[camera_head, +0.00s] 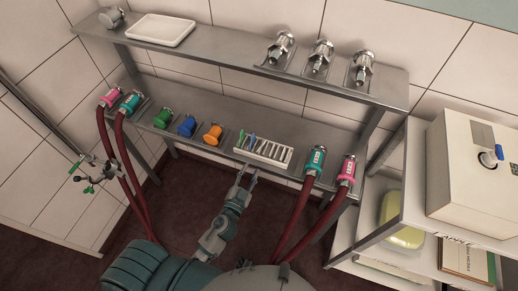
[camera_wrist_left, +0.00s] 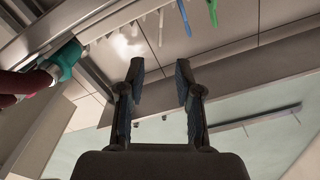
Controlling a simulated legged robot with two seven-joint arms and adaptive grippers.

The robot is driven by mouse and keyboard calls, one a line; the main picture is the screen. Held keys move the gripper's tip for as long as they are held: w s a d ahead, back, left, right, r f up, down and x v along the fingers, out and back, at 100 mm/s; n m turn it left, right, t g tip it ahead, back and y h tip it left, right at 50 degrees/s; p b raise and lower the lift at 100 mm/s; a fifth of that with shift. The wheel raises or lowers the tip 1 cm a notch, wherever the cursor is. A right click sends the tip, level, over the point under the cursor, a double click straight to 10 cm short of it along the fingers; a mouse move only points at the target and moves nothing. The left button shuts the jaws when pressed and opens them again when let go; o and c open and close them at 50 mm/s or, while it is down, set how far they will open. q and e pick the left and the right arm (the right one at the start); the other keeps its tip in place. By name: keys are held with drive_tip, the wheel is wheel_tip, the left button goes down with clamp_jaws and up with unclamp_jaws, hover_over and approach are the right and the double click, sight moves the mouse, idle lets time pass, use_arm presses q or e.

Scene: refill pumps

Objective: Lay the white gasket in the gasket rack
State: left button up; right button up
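The white gasket rack (camera_head: 282,161) sits on the lower shelf, with a row of slots. A green strip (camera_head: 241,137) and a blue strip (camera_head: 251,140) stand at its left end. My left gripper (camera_head: 247,174) is just in front of and below the rack, open, with nothing visible between its fingers. In the left wrist view its fingers (camera_wrist_left: 160,80) are spread apart. Above them hang a pale strip (camera_wrist_left: 161,24), perhaps the white gasket, a blue strip (camera_wrist_left: 184,18) and a green strip (camera_wrist_left: 213,12). I cannot single out the white gasket in the head view. My right gripper is not in view.
Green, blue and orange fittings (camera_head: 186,126) stand left of the rack. Hoses with teal (camera_head: 314,159) and pink (camera_head: 347,170) couplings flank the shelf. A white tray (camera_head: 160,30) and several metal pumps (camera_head: 320,58) stand on the upper shelf, which overhangs behind.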

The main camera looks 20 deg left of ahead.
sight(262, 144)
use_arm(q)
drive_tip(key=w+p, duration=0.1)
drive_tip(key=w, duration=1.2)
drive_tip(key=shift+d+p, duration=0.2)
drive_tip(key=shift+p, duration=0.2)
clamp_jaws()
